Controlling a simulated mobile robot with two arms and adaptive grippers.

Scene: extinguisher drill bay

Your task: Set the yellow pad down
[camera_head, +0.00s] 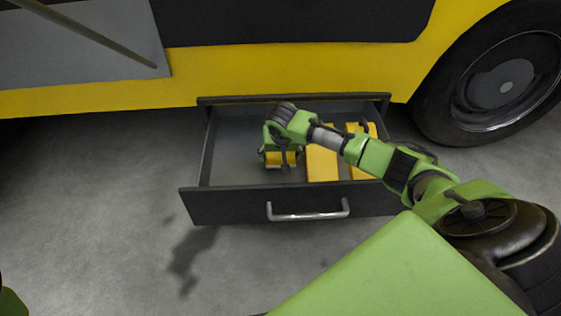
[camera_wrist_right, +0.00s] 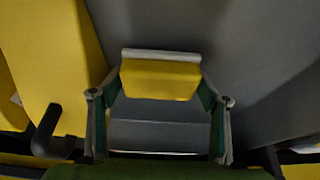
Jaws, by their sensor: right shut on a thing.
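The yellow pad (camera_head: 272,158) is in the jaws of my right gripper (camera_head: 281,163), inside the left part of the open drawer (camera_head: 230,206). In the right wrist view the pad (camera_wrist_right: 160,80) sits between the two fingers of the gripper (camera_wrist_right: 160,100), with a pale grey strip along its far edge. The grey drawer floor shows behind it. I cannot tell whether the pad touches the floor. My left gripper is not in view.
Two larger yellow objects (camera_head: 321,164) lie in the drawer right of the pad; my arm partly covers them. One, with a black handle, is close on the left in the wrist view (camera_wrist_right: 45,60). The drawer's left side is bare. A yellow vehicle (camera_head: 290,75) stands behind.

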